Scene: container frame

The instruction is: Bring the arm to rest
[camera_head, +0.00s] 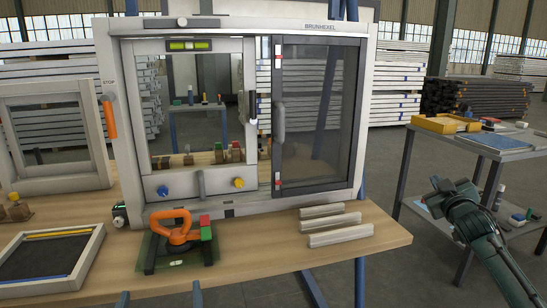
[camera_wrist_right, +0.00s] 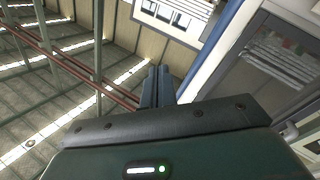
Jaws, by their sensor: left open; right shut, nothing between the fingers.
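My right arm comes in from the lower right in the head view. Its dark green gripper (camera_head: 452,190) is raised in the space between the wooden workbench (camera_head: 375,245) and the side table, apart from both. In the right wrist view the two dark fingers (camera_wrist_right: 157,86) are together with nothing between them. My left gripper and left arm are not in view.
A large framed window unit (camera_head: 240,205) stands on the workbench. In front lie an orange-handled tool (camera_head: 178,232), white profiles (camera_head: 340,235) and a dark tray (camera_head: 98,240). A side table (camera_head: 480,150) with a yellow bin (camera_head: 440,124) stands behind my right gripper.

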